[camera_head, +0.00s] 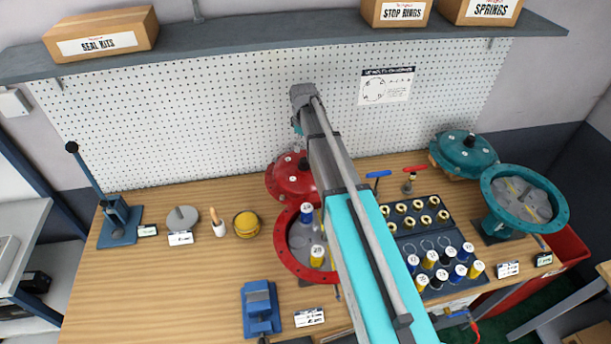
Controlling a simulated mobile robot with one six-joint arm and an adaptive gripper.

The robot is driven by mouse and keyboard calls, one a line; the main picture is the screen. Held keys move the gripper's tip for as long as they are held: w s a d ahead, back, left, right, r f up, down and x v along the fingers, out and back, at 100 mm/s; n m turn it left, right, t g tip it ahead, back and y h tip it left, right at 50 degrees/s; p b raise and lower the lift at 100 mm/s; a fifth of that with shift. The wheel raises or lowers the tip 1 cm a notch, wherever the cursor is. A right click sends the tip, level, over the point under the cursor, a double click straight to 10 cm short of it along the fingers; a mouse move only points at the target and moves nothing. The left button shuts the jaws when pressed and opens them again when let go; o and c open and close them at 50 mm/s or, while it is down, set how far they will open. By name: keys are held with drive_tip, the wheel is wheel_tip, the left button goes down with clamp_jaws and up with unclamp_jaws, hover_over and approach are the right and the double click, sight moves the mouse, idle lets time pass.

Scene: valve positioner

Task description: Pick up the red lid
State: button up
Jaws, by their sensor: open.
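The red lid (288,182) is a round dome with a dark knob on top and pale bolt heads. It rests at the back of the wooden bench, near the pegboard, and my arm hides its right side. In front of it stands an open red round housing (284,258). Inside the housing are blue-and-white and yellow-and-white cylinders, partly covered by my arm. My arm reaches from the bottom right up to a grey joint above the lid. My gripper's fingers do not show; the arm seems to hide them.
A teal lid (460,152) and teal housing (497,218) stand at the right. A dark tray (407,240) holds several springs and rings. A blue lever press (118,222) stands at the left, a blue vise (260,308) in front. The left front bench (160,290) is clear.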

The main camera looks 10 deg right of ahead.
sight(304, 160)
drive_tip(key=shift+f+b, duration=1.5)
drive_tip(key=shift+f, duration=0.3)
drive_tip(key=shift+f, duration=0.15)
drive_tip(key=shift+w+d+f+b, duration=0.1)
drive_tip(key=shift+w+f+b, duration=0.05)
drive_tip(key=shift+f+b, duration=2.4)
drive_tip(key=shift+r, duration=0.1)
clamp_jaws()
